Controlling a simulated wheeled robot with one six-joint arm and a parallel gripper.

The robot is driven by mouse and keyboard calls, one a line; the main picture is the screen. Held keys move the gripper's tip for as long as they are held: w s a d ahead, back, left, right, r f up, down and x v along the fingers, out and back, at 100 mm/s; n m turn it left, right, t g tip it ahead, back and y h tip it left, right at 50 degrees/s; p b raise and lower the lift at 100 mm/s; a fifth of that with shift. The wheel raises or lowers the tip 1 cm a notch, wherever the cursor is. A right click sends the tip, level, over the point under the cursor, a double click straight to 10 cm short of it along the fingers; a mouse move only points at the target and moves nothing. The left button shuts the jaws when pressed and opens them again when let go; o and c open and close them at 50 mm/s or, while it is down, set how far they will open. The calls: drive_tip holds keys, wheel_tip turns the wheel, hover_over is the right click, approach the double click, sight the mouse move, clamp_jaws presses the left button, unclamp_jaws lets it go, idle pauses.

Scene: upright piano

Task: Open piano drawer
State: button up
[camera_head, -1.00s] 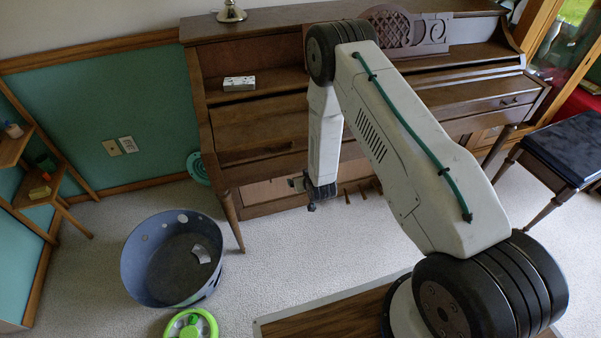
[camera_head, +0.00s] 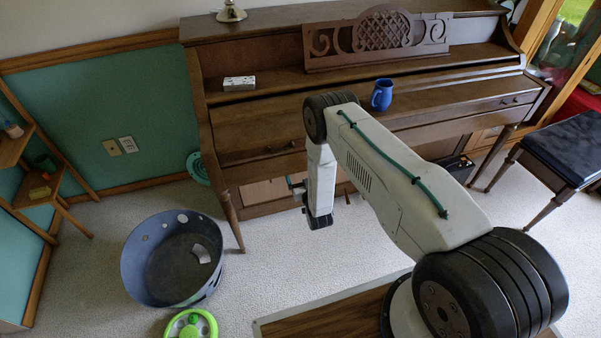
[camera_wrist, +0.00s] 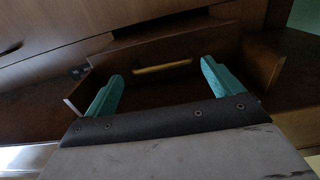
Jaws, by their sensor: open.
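The brown upright piano (camera_head: 270,110) stands against the back wall. In the wrist view, a brown wooden panel with a pale brass-coloured handle or slot (camera_wrist: 162,69) lies ahead of my gripper (camera_wrist: 162,72). My two teal fingers are spread apart with nothing between them, one towards each end of the handle. They look short of it; contact cannot be told. In the head view my gripper (camera_head: 298,186) is low in front of the piano's lower part, mostly hidden by my wrist. How far the drawer is open cannot be told.
A blue mug (camera_head: 381,95) and a small white box (camera_head: 239,83) stand on the piano. A round blue-grey bin (camera_head: 138,265) and a green ring-shaped object (camera_head: 190,325) are on the carpet at left. A dark-topped bench (camera_head: 570,145) stands at right. Carpet before the piano is clear.

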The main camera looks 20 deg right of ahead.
drive_tip(key=shift+w, duration=0.7)
drive_tip(key=c, duration=1.1)
drive_tip(key=shift+s, duration=0.1)
drive_tip(key=shift+c, duration=0.2)
